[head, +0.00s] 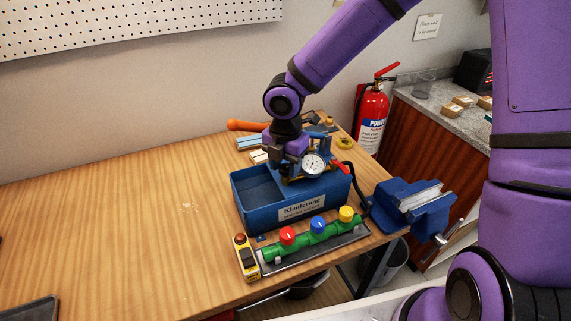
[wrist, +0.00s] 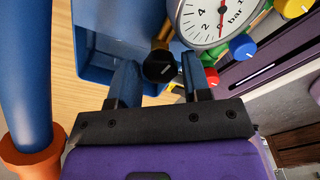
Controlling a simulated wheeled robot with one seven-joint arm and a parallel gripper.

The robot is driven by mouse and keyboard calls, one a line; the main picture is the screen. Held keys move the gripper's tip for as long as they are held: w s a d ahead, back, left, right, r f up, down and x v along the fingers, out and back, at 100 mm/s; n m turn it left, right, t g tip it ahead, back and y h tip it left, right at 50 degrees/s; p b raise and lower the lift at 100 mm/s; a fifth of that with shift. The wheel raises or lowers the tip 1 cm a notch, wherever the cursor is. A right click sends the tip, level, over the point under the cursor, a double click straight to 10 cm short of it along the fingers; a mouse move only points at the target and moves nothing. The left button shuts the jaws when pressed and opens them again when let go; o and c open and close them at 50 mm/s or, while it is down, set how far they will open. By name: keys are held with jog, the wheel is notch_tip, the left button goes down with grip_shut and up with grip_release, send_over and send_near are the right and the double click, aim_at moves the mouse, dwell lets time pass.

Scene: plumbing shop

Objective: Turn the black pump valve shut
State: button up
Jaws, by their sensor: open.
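The black pump valve (wrist: 160,66) is a round dark knob on a brass-coloured stem, in the upper middle of the wrist view. My gripper (wrist: 158,72) is open, with one blue-grey finger on each side of the knob. I cannot tell whether either finger touches it. In the head view my gripper (head: 279,172) reaches down over the blue pump tank (head: 246,212), just left of the white pressure gauge (head: 313,165). The knob cannot be made out there. The gauge face (wrist: 215,22) also shows in the wrist view, right above the knob.
An orange pump handle (head: 247,125) sticks out left behind my wrist. A green manifold (head: 300,241) with red, blue and yellow knobs lies before the tank, beside a yellow-black device (head: 245,255). A blue vise (head: 412,205) stands right. The left of the bench is mostly clear.

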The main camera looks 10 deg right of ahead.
jog(key=c, duration=0.6)
jog(key=shift+c, duration=0.2)
jog(key=shift+m, duration=0.4)
jog(key=m, duration=0.3)
jog(key=shift+m, duration=0.3)
jog(key=m, duration=0.3)
jog(key=shift+m, duration=0.3)
jog(key=m, duration=0.4)
jog(key=shift+m, duration=2.2)
